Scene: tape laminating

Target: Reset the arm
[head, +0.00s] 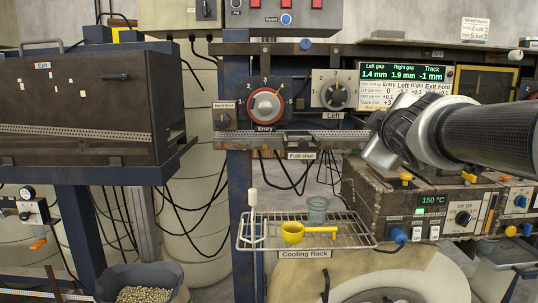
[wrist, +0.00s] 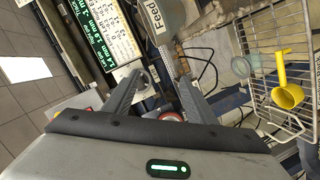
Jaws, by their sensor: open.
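My gripper (wrist: 160,80) shows in the wrist view with its two grey fingers apart. Nothing is seen between them. In the head view my arm reaches in from the right, in front of the machine panel, and its fingers cannot be made out there. In the wrist view the fingers extend towards the machine, between the lit readout (wrist: 105,32) and the part labelled Feed (wrist: 160,22). The readout also shows in the head view (head: 405,80), partly beside my arm.
A wire cooling rack (head: 262,236) holds a yellow scoop (head: 293,233), a small clear cup (head: 317,209) and a white upright piece (head: 252,198). The Entry dial (head: 265,106) and Left dial (head: 334,95) face front. A heater box (head: 375,205) reads 150 °C. A pellet bin (head: 142,277) stands lower left.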

